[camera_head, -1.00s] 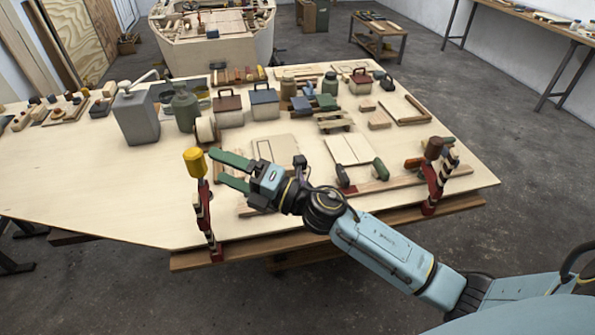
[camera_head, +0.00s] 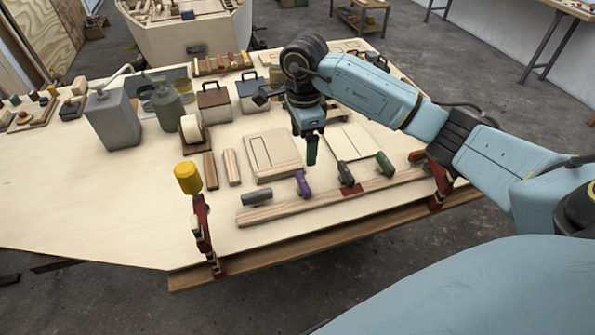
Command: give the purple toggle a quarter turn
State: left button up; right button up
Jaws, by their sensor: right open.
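The purple toggle (camera_head: 302,184) stands on a long wooden strip (camera_head: 330,201) along the table's front edge. A dark grey toggle (camera_head: 257,198) lies to its left on the strip. A dark toggle with a reddish base (camera_head: 347,177) and a green toggle (camera_head: 385,164) are to its right. My right gripper (camera_head: 311,152) points down above and just behind the purple toggle, apart from it in the picture. My left gripper is not in view.
A clamp with a yellow handle (camera_head: 188,178) stands upright at the table's front left edge. A red clamp (camera_head: 440,175) is at the strip's right end.

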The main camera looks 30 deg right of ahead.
send_over(303, 181)
notch_tip(303, 181, down, 5)
jog(key=shift+s, duration=0.1)
notch_tip(303, 181, down, 7)
jog(key=shift+r+p, duration=0.1)
jog(key=shift+p, duration=0.35)
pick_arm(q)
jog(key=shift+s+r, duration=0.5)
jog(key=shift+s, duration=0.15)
pick_arm(e)
jog(key=shift+f, duration=0.4)
jog(key=c, duration=0.7)
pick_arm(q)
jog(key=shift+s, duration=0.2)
